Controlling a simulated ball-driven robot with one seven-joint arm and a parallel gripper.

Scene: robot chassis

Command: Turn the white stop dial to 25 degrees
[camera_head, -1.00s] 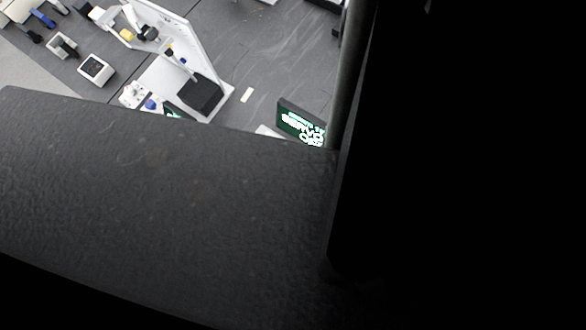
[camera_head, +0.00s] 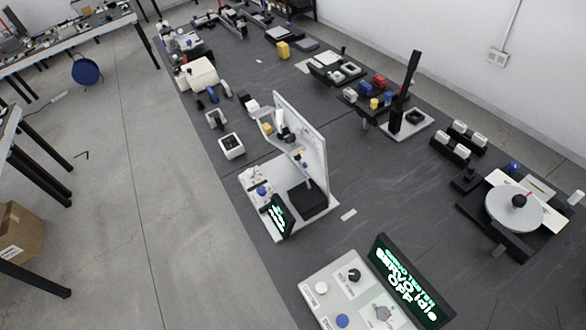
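A round white disc (camera_head: 513,209) with a dark knob at its middle lies flat on a black and white fixture, at the right of the dark bench. It is the most dial-like white thing in view, but I cannot tell for sure that it is the stop dial. No angle marks can be read on it. My gripper is not in the picture, and nothing is seen touching the disc.
A servo tester (camera_head: 343,296) with knobs, buttons and a lit screen (camera_head: 410,280) reading "SERVO idle OFF" stands at the near edge. A white upright panel device (camera_head: 300,150) stands mid-bench. Bare bench top (camera_head: 400,190) lies between it and the disc.

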